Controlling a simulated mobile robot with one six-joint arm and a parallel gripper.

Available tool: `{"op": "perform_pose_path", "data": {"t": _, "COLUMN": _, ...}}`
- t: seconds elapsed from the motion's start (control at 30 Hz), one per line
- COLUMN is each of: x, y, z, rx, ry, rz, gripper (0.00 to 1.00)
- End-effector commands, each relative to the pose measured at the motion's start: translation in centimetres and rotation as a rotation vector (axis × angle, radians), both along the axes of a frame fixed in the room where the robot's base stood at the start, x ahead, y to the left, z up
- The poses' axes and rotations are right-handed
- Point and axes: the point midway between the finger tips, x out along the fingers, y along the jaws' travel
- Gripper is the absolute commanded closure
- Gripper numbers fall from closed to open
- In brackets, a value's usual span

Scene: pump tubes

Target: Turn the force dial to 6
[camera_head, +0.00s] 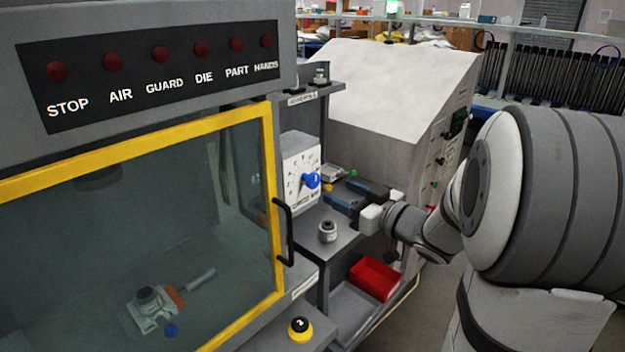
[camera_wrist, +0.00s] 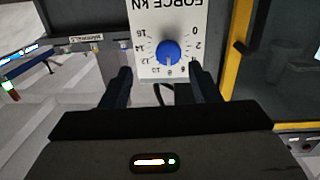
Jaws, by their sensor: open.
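The force dial is a blue knob (camera_wrist: 168,53) on a white panel (camera_wrist: 150,17) marked "FORCE kN". The wrist view shows the panel upside down, with numbers from 0 to 16 around the knob. A pale mark on the knob seems to point near 8, but it is small. In the head view the blue knob (camera_head: 311,180) is on the front of a white box (camera_head: 298,160). My gripper (camera_head: 338,192) is open and empty in front of the box. In the wrist view its two fingers (camera_wrist: 160,75) stand apart, short of the knob and not touching it.
A press with a yellow-framed clear guard (camera_head: 268,170) and black handle stands left of the dial. A small round part (camera_head: 327,231) sits on the grey shelf below. A red bin (camera_head: 374,278) and a yellow-black button (camera_head: 300,328) are lower down. A grey cabinet (camera_head: 400,90) stands behind.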

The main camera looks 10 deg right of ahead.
Motion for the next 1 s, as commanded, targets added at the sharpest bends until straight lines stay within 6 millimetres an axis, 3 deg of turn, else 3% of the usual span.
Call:
{"op": "perform_pose_path", "data": {"t": 0.17, "x": 0.0, "y": 0.7, "z": 0.1, "rx": 0.033, "ry": -0.009, "rz": 0.057, "gripper": 0.44}}
{"op": "perform_pose_path", "data": {"t": 0.63, "x": 5.2, "y": 4.6, "z": 0.1, "rx": 0.031, "ry": -0.011, "rz": 0.057, "gripper": 0.44}}
{"op": "perform_pose_path", "data": {"t": 1.0, "x": 5.8, "y": 4.9, "z": 0.1, "rx": 0.031, "ry": -0.011, "rz": 0.053, "gripper": 0.44}}
